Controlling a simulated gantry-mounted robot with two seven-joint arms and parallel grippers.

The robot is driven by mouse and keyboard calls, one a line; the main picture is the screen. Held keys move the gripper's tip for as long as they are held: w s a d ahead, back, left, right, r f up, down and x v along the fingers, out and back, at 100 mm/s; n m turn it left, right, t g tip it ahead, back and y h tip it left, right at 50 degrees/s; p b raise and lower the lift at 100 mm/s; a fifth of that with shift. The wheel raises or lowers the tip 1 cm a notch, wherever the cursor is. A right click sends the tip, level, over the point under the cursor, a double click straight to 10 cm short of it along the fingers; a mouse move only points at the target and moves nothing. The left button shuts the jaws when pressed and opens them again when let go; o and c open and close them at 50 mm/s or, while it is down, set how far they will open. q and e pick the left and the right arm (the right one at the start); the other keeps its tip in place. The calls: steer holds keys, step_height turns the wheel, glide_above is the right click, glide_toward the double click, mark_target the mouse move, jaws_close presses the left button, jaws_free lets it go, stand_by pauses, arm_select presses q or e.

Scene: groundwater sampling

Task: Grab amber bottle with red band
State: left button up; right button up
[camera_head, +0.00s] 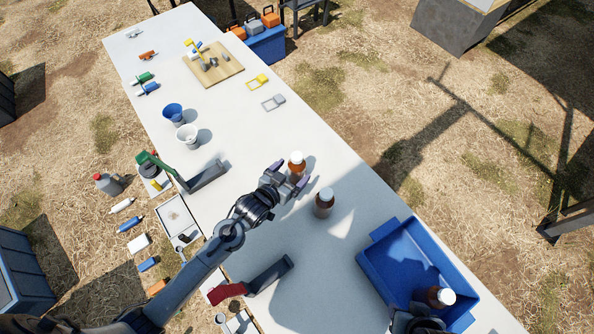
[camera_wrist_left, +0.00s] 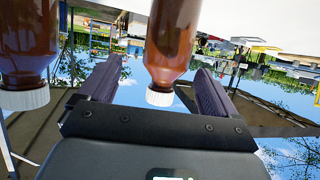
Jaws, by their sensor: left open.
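An amber bottle with a white cap (camera_head: 297,164) stands on the white table, with orange-red on its body that may be the red band. My left gripper (camera_head: 289,176) is open, its two purple fingers reaching to either side of this bottle. In the left wrist view, which is upside down, the bottle (camera_wrist_left: 172,38) shows between the spread fingers, with gaps on both sides. A second amber bottle (camera_head: 324,203) stands close to the gripper's right, and also shows at the wrist view's left edge (camera_wrist_left: 28,45). My right gripper (camera_head: 416,322) is partly cut off at the bottom edge.
A blue crate (camera_head: 378,262) at the lower right holds a third amber bottle (camera_head: 438,296) beside my right gripper. A white cup (camera_head: 187,134) and blue cup (camera_head: 173,112) stand farther back.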

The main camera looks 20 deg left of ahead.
arm_select(q)
steer(key=x, duration=0.3)
steer(key=b+x, duration=0.1)
steer(key=x, duration=0.1)
steer(key=shift+w+a+f, duration=0.2)
steer(key=shift+w+a, duration=0.1)
steer(key=shift+a, duration=0.05)
steer(key=shift+w+d+f, duration=0.2)
steer(key=shift+w+f, duration=0.05)
steer(key=shift+w, duration=0.3)
steer(key=c, duration=1.2)
steer(key=shift+c, duration=0.6)
steer(key=shift+r, duration=0.2)
